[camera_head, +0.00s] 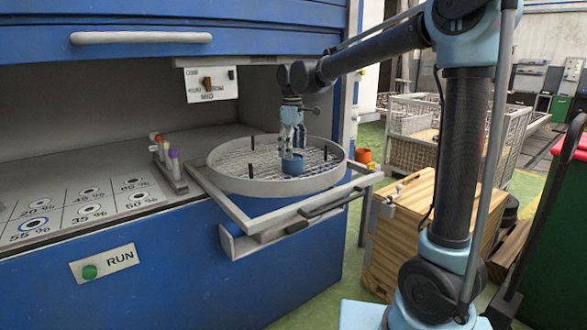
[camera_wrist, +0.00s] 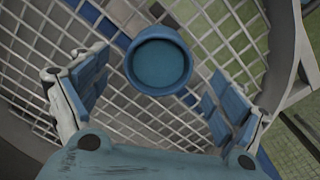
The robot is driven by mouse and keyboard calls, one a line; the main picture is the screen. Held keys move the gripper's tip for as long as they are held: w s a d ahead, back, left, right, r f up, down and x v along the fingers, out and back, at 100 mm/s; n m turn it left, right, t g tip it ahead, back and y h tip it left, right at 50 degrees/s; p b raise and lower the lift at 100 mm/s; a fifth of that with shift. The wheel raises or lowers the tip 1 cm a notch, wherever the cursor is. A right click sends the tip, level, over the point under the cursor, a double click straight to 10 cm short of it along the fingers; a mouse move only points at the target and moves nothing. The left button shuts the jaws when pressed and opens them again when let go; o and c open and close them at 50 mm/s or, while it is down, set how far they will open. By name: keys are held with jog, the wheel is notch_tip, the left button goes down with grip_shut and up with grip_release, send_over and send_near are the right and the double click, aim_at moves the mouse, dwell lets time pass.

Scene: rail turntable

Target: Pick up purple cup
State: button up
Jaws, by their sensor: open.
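A blue cup (camera_head: 292,167) stands on the mesh floor of a round grey turntable basket (camera_head: 235,184). In the wrist view the blue cup (camera_wrist: 158,66) is seen from above, upright, with its round rim towards the camera. My gripper (camera_head: 292,153) points down into the basket over the cup. In the wrist view my gripper (camera_wrist: 157,98) is open, with one finger pad on each side, apart from the cup. The cup lies toward the upper part of the gap between the fingers.
Several black posts (camera_head: 325,153) stand up inside the basket. A small rack (camera_head: 172,172) of tubes with coloured caps, one of them purple (camera_head: 173,154), stands left of the basket on the counter. A pull-out frame with a dark handle (camera_head: 330,205) juts forward below the basket.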

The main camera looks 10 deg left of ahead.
jog(key=shift+w+d+f, duration=0.1)
jog(key=shift+d+f, duration=0.05)
jog(key=shift+f, duration=1.05)
jog(key=shift+d+f, duration=0.15)
jog(key=shift+f, duration=1)
jog(key=shift+c, duration=0.6)
jog(key=c, duration=1.1)
